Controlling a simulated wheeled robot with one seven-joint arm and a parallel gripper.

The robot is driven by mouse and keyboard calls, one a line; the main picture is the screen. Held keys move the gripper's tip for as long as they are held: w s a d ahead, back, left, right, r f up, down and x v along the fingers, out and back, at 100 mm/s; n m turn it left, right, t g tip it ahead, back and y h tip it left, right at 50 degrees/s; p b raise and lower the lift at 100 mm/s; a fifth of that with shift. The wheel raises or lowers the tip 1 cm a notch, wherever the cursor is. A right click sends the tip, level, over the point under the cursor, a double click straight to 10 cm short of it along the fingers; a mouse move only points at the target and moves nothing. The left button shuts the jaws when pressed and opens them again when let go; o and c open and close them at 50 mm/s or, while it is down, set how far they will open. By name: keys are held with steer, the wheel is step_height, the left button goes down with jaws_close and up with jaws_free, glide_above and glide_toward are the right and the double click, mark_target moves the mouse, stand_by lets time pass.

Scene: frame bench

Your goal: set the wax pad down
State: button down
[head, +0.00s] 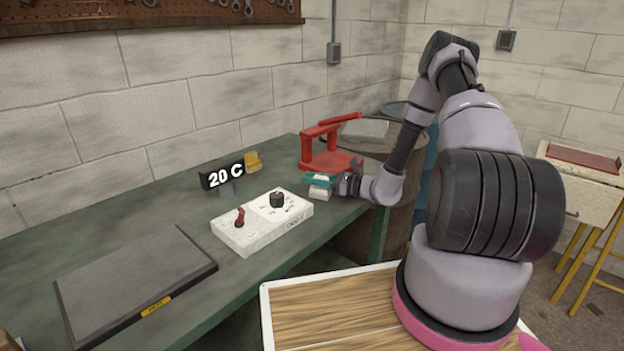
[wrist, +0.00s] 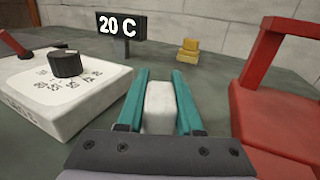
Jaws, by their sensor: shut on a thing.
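My gripper (head: 319,181) has teal fingers, seen also in the wrist view (wrist: 161,85), and is shut on a small white block, the wax pad (wrist: 159,106). The pad also shows in the head view (head: 319,193), below the fingers. It is over the green bench, between the white control box and the red stand. I cannot tell whether its underside touches the bench top. The fingers hide its sides.
The white control box (head: 262,220) with a red lever and black knob is left of my gripper. A red stand (head: 330,160) is close behind. A "20 C" display (head: 222,176), yellow block (head: 253,161) and dark flat plate (head: 135,285) are on the bench (head: 165,195).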

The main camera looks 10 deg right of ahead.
steer(key=shift+f, duration=0.15)
steer(key=c, duration=0.6)
jaws_free()
